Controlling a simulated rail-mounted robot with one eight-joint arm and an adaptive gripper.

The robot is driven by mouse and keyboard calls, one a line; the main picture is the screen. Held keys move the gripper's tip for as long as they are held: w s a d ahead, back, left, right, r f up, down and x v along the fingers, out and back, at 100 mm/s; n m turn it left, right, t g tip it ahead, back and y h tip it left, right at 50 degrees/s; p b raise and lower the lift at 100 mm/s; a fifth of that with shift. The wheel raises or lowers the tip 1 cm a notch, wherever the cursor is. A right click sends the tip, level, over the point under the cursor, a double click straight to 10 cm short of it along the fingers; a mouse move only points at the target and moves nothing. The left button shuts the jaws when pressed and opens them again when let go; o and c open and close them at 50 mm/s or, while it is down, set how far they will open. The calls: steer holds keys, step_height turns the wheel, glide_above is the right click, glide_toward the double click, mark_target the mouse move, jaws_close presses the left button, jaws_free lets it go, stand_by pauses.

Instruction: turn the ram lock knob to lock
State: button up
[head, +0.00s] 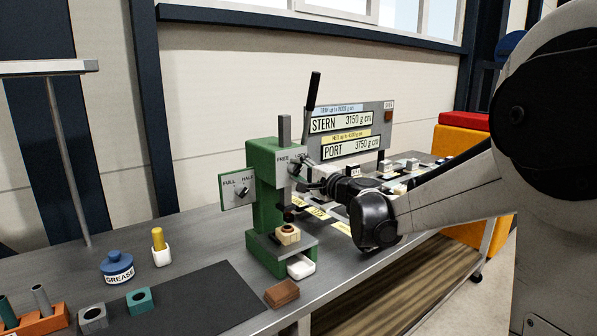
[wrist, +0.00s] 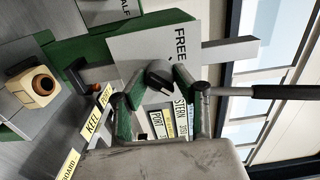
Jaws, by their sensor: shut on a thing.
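The green arbor press (head: 264,200) stands on the bench with an upright grey ram (head: 284,130). The black ram lock knob (wrist: 158,76) sits in front of this plate, between my fingertips. My gripper (head: 303,172) reaches in from the right and is shut on the knob, its green-padded fingers (wrist: 160,82) on either side. Which mark the knob points to cannot be told.
A black-handled lever (head: 313,95) rises just beside my gripper. A tan block with a dark ring (head: 288,235) sits on the press base, above a white tray (head: 301,266). A FULL/HALF dial plate (head: 238,188) is at the press's left. The STERN/PORT display (head: 345,130) stands behind.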

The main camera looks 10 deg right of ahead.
steer(key=o, duration=1.1)
steer(key=shift+o, duration=0.2)
steer(key=v, duration=1.2)
